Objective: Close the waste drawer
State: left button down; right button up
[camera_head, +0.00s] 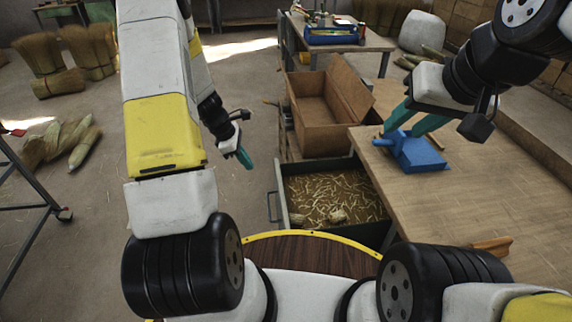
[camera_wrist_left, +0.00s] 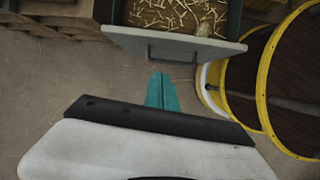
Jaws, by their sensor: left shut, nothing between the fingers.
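The waste drawer (camera_head: 282,190) is pulled out from under the right-hand table, with straw scraps inside. Its grey front panel and bar handle (camera_head: 271,207) face left. In the left wrist view the front panel (camera_wrist_left: 190,46) and handle (camera_wrist_left: 172,54) lie just beyond my fingers. My left gripper (camera_head: 246,160) is shut and empty, outside the drawer near the far end of its front. Its teal fingertips (camera_wrist_left: 161,76) point at the panel, with no clear contact. My right gripper (camera_head: 402,131) has its fingers spread over the blue fixture (camera_head: 422,155) on the table; any contact there is unclear.
A brown open box (camera_head: 320,115) stands behind the drawer. The wooden table (camera_head: 490,200) fills the right side. A round yellow-rimmed wooden top (camera_head: 310,252) lies close in front of the drawer. Floor left of the drawer is clear; broom bundles (camera_head: 75,60) stand farther off.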

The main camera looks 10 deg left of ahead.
pick_arm(q)
jog(key=w+d+f, duration=0.1)
jog(key=d+f, duration=0.2)
jog(key=f, duration=0.3)
jog(key=w+d+f+n, duration=0.1)
jog(key=d+f, duration=0.3)
jog(key=f, duration=0.2)
jog(key=shift+d+f, duration=0.15)
jog(key=shift+f, duration=0.15)
pick_arm(e)
jog(key=shift+w+d, duration=0.1)
jog(key=shift+d, duration=0.2)
pick_arm(q)
jog(key=shift+w+d, duration=0.1)
jog(key=shift+d, duration=0.05)
send_over(349, 191)
jog(key=shift+d, duration=0.15)
dwell(0.3)
